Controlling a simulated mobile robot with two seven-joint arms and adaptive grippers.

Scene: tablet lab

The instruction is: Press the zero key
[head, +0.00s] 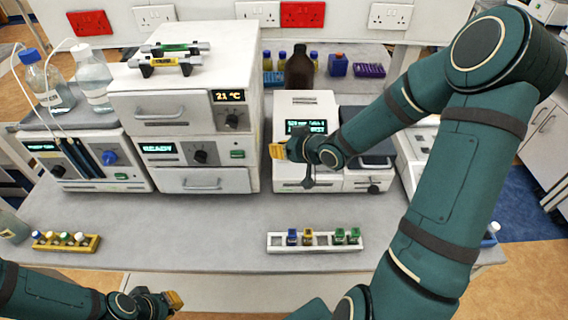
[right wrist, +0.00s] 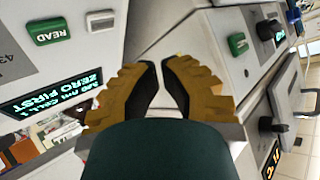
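The white instrument (head: 306,105) stands at the back right of the bench with a lit display (head: 300,127). In the right wrist view its display (right wrist: 50,92) reads "ZERO FIRST". A green READ key (right wrist: 48,32) and a smaller white key (right wrist: 100,18) sit beside the display; the white key's label is too small to read. In the head view the right gripper (head: 278,151) is in front of the instrument's left edge, apart from the keys. My left gripper (head: 173,300) is low at the front left.
A cuvette rack (head: 285,241) with several coloured caps stands at the front of the bench. A yellow vial rack (head: 65,243) is at the left. Stacked boxes (head: 190,145) with knobs stand left of the instrument. The bench between them is clear.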

